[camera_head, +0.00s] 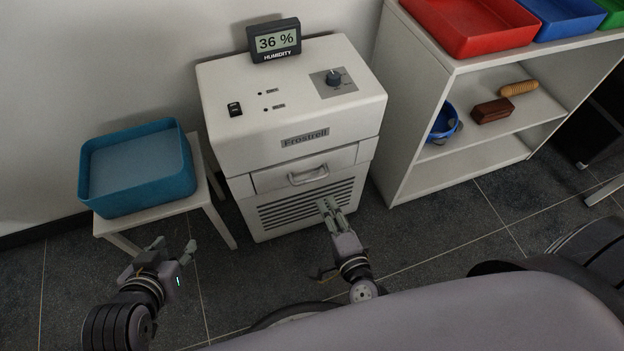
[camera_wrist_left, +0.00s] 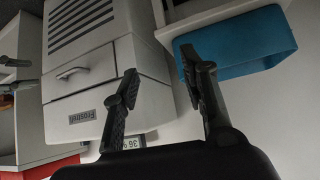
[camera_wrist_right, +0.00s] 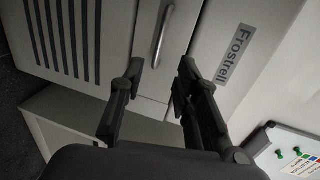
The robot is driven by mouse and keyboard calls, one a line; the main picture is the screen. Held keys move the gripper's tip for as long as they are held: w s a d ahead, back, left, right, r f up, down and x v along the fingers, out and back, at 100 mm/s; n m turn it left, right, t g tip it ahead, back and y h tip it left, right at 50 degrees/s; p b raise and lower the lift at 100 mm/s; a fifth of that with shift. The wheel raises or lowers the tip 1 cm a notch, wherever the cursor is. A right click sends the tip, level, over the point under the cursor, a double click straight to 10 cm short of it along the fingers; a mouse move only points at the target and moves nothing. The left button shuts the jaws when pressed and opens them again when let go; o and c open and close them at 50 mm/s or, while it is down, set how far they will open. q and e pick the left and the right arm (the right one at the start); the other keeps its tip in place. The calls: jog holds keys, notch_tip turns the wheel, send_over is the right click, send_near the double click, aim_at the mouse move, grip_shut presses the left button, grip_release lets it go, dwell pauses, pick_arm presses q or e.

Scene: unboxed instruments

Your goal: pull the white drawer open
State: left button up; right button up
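The white drawer (camera_head: 268,178) is a front panel in the white Frostrell cabinet (camera_head: 230,147), below the name label and above a dark vent grille. It looks closed, flush with the cabinet. Its metal handle (camera_head: 308,175) is a curved bar; it also shows in the right wrist view (camera_wrist_right: 162,37) and the left wrist view (camera_wrist_left: 72,73). My right gripper (camera_head: 327,205) is in front of the grille, below the handle; its fingers are apart with nothing between them (camera_wrist_right: 158,75). My left gripper (camera_head: 172,247) is open and empty, low at the left, away from the cabinet (camera_wrist_left: 160,70).
A blue bin (camera_head: 137,198) sits on a small white stool (camera_head: 215,213) left of the cabinet. A white shelf (camera_head: 455,172) stands to the right, with a red tray (camera_head: 470,45) on top. A humidity display (camera_head: 274,41) stands on the cabinet. The floor in front is clear.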

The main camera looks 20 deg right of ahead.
aim_at(312, 180)
jog(key=b+x, duration=0.1)
jog(key=x, duration=1.1)
jog(key=shift+w+d+b, duration=0.1)
jog(key=shift+b, duration=0.2)
pick_arm(q)
jog(key=w+d+r+t+h, duration=0.1)
jog(key=w+d+r+t, duration=0.1)
jog(key=w+r+t, duration=0.2)
notch_tip(312, 180, up, 2)
jog(key=shift+w+d+r+t, duration=0.25)
jog(key=shift+w+t, duration=0.15)
jog(key=shift+w, duration=0.4)
jog(key=shift+f, duration=0.1)
pick_arm(e)
grip_shut()
